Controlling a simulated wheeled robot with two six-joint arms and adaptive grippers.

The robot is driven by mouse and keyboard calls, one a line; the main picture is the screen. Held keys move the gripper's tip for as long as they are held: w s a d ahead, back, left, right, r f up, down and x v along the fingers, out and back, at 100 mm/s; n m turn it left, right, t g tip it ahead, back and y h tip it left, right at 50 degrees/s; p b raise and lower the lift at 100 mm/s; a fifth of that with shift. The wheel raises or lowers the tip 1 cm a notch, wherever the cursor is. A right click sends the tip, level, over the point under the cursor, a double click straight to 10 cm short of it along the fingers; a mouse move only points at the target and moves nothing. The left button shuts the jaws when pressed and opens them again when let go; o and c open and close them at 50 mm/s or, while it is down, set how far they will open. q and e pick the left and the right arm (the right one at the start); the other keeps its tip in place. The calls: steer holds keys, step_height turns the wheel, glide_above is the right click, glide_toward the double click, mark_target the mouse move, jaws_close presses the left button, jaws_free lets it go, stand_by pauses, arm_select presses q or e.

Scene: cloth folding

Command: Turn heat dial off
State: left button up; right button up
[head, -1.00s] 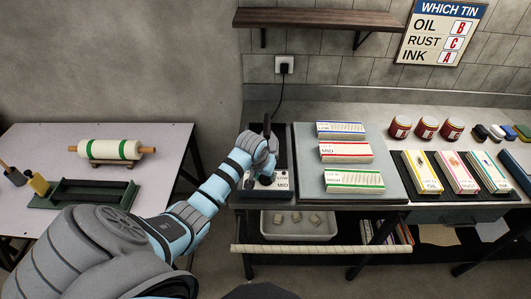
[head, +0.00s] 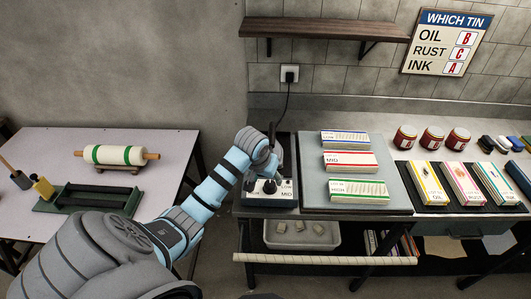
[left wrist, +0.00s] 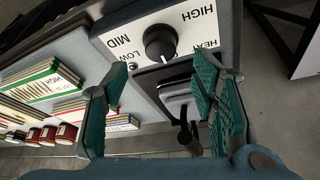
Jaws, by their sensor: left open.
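The heat dial is a black round knob (left wrist: 158,43) on a white panel (left wrist: 115,42) marked LOW, MID, HIGH and HEAT. The knob also shows in the head view (head: 270,187), at the front left of the workbench. I cannot tell exactly which mark it points to. My left gripper (left wrist: 160,95) is open and empty, its green-padded fingers spread apart below the knob in the left wrist view. In the head view the left gripper (head: 262,175) is just behind and above the panel, apart from the knob. My right gripper is not in view.
A grey slab (head: 318,197) with labelled blocks lies right of the panel. A dark upright handle (head: 271,132) with a cord stands behind my left gripper. A shelf (head: 325,30) hangs above. A side table (head: 165,137) with a roller (head: 119,155) stands left.

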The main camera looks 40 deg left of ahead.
arm_select(q)
steer(key=v, duration=0.6)
steer(key=shift+s+r, duration=0.1)
steer(key=shift+s, duration=0.05)
steer(key=s+d+f+m, duration=0.1)
steer(key=s+d+f, duration=0.3)
steer(key=s, duration=0.3)
steer(key=s+d+f+m, duration=0.2)
steer(key=s+d+f, duration=0.2)
steer(key=s, duration=0.4)
steer(key=s+d+f+m, duration=0.1)
steer(key=s+d+f, duration=0.25)
steer(key=s, duration=0.35)
step_height(320, 180, down, 22)
steer(key=s+a+g+b, duration=0.2)
steer(key=b, duration=0.1)
steer(key=s+f+g+b, duration=0.1)
steer(key=s+f+b, duration=0.2)
steer(key=s+f, duration=1.1)
steer(key=shift+s+a+f, duration=0.15)
steer(key=shift+s+f, duration=0.2)
steer(key=shift+f, duration=0.6)
